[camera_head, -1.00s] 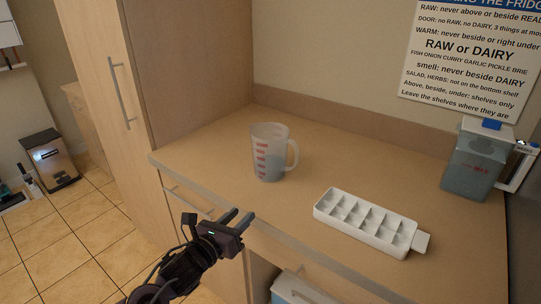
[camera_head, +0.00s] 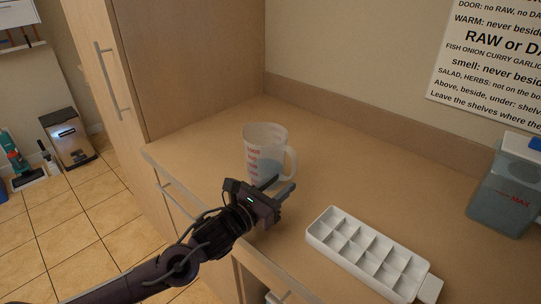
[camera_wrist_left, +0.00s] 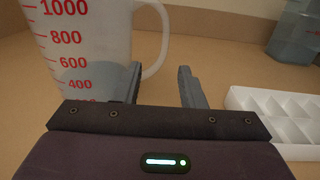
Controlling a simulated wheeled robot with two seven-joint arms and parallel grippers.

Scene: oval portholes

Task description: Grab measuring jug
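The measuring jug (camera_head: 264,150) is a clear cup with red markings and a handle on its right side. It stands upright on the counter, and in the left wrist view the jug (camera_wrist_left: 85,50) fills the left part. My left gripper (camera_head: 283,186) is in front of the jug, at its lower right. In the left wrist view its fingers (camera_wrist_left: 160,88) are apart with nothing between them. The left finger overlaps the jug's edge below the handle; I cannot tell if they touch. My right gripper is not in view.
A white ice cube tray (camera_head: 368,252) lies on the counter to the right of the jug. A grey water container (camera_head: 508,190) stands farther right. A tall cabinet (camera_head: 200,60) borders the counter's left. Bare counter (camera_head: 350,165) lies behind the tray.

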